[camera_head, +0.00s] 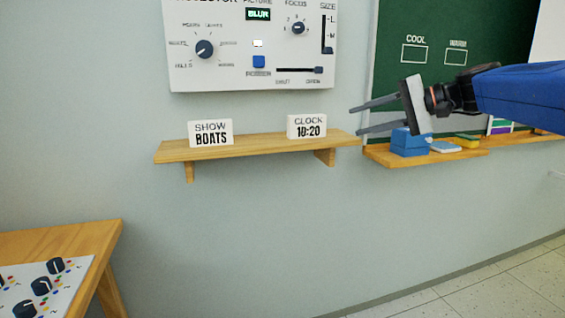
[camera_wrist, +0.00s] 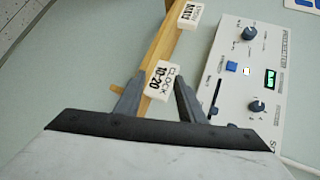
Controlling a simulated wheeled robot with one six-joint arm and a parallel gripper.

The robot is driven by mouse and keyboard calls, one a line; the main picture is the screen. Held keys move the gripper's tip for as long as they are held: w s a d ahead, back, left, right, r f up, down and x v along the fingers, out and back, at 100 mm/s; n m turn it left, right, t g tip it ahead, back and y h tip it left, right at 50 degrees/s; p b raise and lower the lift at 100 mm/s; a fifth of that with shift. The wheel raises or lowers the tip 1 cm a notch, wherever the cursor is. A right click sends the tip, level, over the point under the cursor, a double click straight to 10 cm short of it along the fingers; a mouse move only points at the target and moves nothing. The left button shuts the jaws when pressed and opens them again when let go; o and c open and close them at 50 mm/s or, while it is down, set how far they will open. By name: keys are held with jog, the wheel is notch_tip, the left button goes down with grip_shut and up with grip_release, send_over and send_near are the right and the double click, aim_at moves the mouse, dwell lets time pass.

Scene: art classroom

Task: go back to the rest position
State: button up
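My gripper (camera_head: 358,119) is at the right end of the small wooden shelf (camera_head: 245,148) in the head view, with its two dark fingers apart and pointing left. No object shows between the fingers there. In the wrist view my gripper (camera_wrist: 160,100) is also open, and the white CLOCK 10:20 block (camera_wrist: 161,82) appears beyond the fingertips. The CLOCK block stands on the right part of the shelf, apart from the fingers in the head view (camera_head: 307,127). A SHOW BOATS block (camera_head: 210,133) stands on the left part.
A projector control panel (camera_head: 252,45) hangs above the shelf. A green board (camera_head: 450,60) with a wooden ledge (camera_head: 415,159) is at right; a blue box (camera_head: 409,142) sits on the ledge below my arm. A wooden table (camera_head: 75,242) with a knobbed panel is at lower left.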

jog(key=s+a+f+n+g+h, duration=0.15)
jog(key=s+f+h, duration=0.35)
jog(key=s+f, duration=1.15)
jog(key=s+d+f+n+h, duration=0.2)
jog(key=s+d+f+h, duration=0.1)
jog(key=s+f, duration=0.4)
jog(key=s+d+f+n+h, duration=0.2)
jog(key=s+d+f, duration=0.3)
jog(key=s+f, duration=0.3)
notch_tip(320, 180, down, 3)
jog(key=shift+d+f+g+h, duration=0.1)
jog(key=shift+d+g+h, duration=0.3)
jog(key=shift+h, duration=0.5)
dwell(0.9)
